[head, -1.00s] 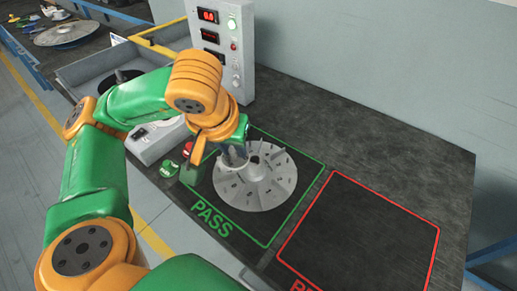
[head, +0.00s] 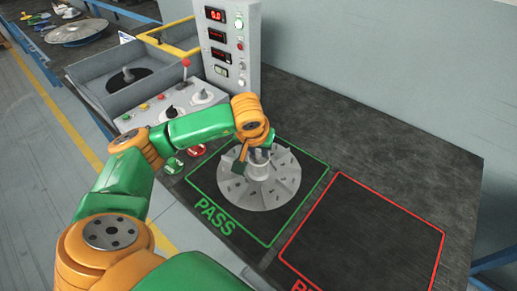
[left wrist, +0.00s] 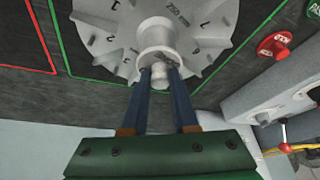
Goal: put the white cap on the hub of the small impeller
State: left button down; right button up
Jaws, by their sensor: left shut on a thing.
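The small impeller (head: 283,178), a pale grey bladed disc with a raised hub, lies flat on the green-outlined PASS square. It also shows in the left wrist view (left wrist: 105,18). My left gripper (head: 258,153) is above the hub, and its blue fingers (left wrist: 160,70) are shut on the white cap (left wrist: 158,58). The cap is lined up with the hub at its top, and the hub's bore is hidden. I cannot tell whether the cap is seated or just above the hub. My right gripper is not in view.
A red-outlined square (head: 365,235) to the right is empty. A control panel (head: 226,45) stands behind, with a sloped button box (head: 172,112) and a grey bin (head: 95,85) at left. Red and green buttons (head: 184,157) sit close to the PASS square.

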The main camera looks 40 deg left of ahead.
pick_arm(q)
jog(key=c, duration=0.7)
grip_release()
jog(key=shift+r+p, duration=0.3)
jog(key=shift+p, duration=0.15)
jog(key=shift+s+r, duration=0.15)
jog(key=shift+r, duration=0.2)
jog(key=v, duration=1.1)
jog(key=shift+s, duration=0.1)
